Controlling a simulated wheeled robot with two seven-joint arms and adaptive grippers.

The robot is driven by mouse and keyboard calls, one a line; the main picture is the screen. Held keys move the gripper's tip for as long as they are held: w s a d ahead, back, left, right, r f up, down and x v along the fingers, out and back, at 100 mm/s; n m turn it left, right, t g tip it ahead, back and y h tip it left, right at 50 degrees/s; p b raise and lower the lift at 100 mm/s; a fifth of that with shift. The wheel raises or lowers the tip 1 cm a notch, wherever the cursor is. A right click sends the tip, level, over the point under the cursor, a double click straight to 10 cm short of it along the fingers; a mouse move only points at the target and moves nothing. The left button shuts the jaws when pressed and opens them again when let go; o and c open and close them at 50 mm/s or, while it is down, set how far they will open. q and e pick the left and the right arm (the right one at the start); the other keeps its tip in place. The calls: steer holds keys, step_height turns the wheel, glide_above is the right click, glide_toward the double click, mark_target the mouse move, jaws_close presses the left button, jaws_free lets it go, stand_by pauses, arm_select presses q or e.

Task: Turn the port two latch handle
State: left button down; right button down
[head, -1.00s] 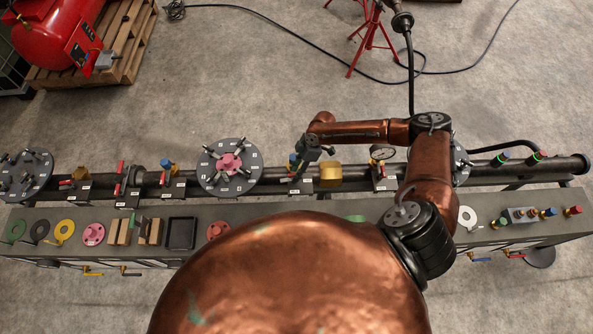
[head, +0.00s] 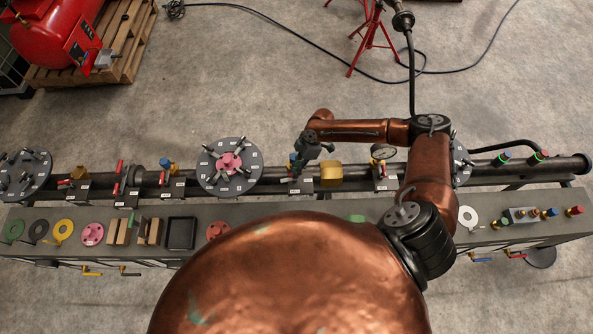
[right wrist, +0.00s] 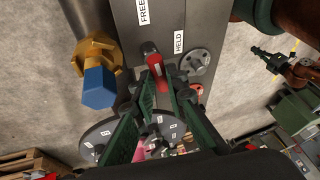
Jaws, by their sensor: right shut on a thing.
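My right gripper (head: 296,168) reaches down to the pipe rail, right of the large flange with the pink centre. In the right wrist view, its two green fingers (right wrist: 159,80) are shut on a red latch handle (right wrist: 154,62). The handle's pivot end sits on a grey plate (right wrist: 169,20) with white labels reading FREE and HELD. The handle's lower end is between the fingers. In the head view, the handle is mostly hidden by the gripper, and I cannot read the port number. My left gripper is not seen in the head view.
A brass fitting with a blue cap (right wrist: 99,88) stands close left of the fingers. A round grey part (right wrist: 197,62) lies to their right. The large flange (head: 229,167) and a brass block (head: 330,174) flank the gripper. The bench (head: 270,208) holds rings, blocks and a tray.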

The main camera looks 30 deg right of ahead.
steer(key=c, duration=1.9)
jaws_free()
steer(key=shift+c, duration=0.2)
steer(key=v, duration=1.2)
